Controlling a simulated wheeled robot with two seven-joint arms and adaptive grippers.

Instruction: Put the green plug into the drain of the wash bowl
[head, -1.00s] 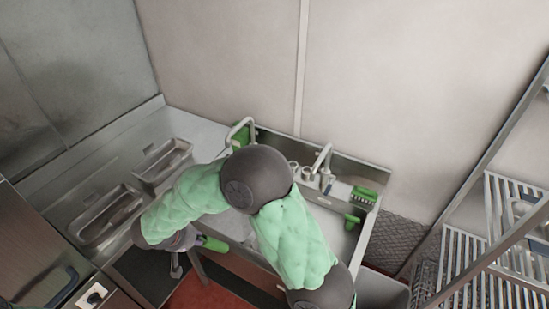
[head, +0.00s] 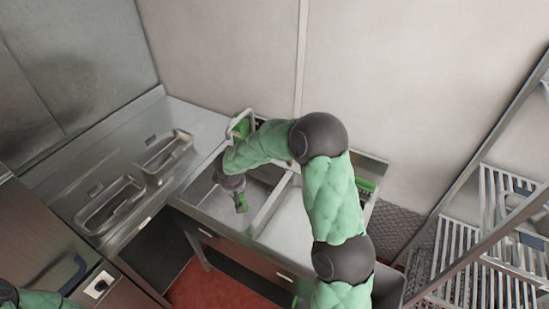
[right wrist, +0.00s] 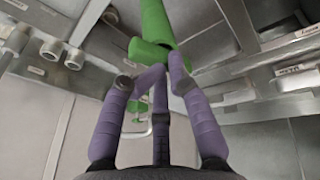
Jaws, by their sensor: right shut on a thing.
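My right gripper (head: 240,202) reaches over the left basin of the steel sink, the wash bowl (head: 196,190). It is shut on a green piece, taken to be the green plug (head: 242,203). In the right wrist view the purple fingers (right wrist: 160,72) close near the lower end of the long green plug (right wrist: 155,22). From the head view I cannot tell how high the plug is above the bowl floor. The drain cannot be made out. Only part of my left arm shows at the lower left; its gripper is out of view.
A tap (head: 240,118) and a green item stand at the sink's back. A green brush-like item (head: 366,185) lies at the right, partly behind my arm. Two steel trays (head: 110,205) sit on the left counter. A wire rack (head: 480,240) stands at right.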

